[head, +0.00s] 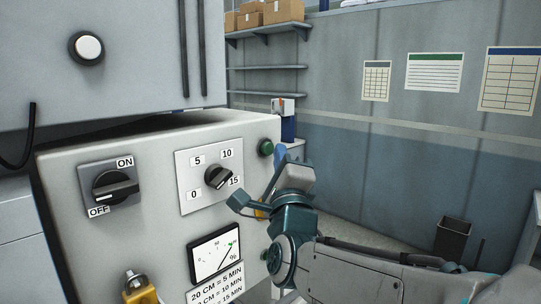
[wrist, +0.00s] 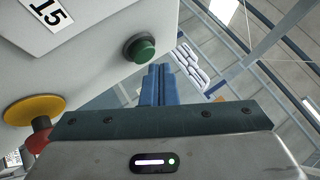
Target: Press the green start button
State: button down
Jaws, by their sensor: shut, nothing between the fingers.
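The green start button (head: 266,147) sits near the upper right edge of the light grey machine front. In the wrist view the green button (wrist: 141,49) stands out from the panel in a dark collar. My gripper (head: 280,156) is just right of the button in the head view. In the wrist view my gripper (wrist: 158,70) shows two blue fingers closed together, empty, with their tips just below and right of the button. I cannot tell from these views whether they touch it; a small gap seems to show.
An ON/OFF switch (head: 115,187), a timer dial (head: 217,178) and a gauge (head: 214,254) are on the machine front. A yellow-based red button (wrist: 33,111) lies left of my fingers in the wrist view. A bin (head: 452,242) stands far right.

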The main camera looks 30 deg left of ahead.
jog(key=shift+d, duration=0.1)
jog(key=d+b, duration=0.1)
jog(key=s+d+b, duration=0.1)
jog(key=d, duration=0.1)
jog(key=d+b, duration=0.1)
jog(key=d, duration=0.1)
jog(key=shift+s+b, duration=0.25)
jog(key=shift+b, duration=0.05)
jog(key=shift+f, duration=0.1)
dwell(0.8)
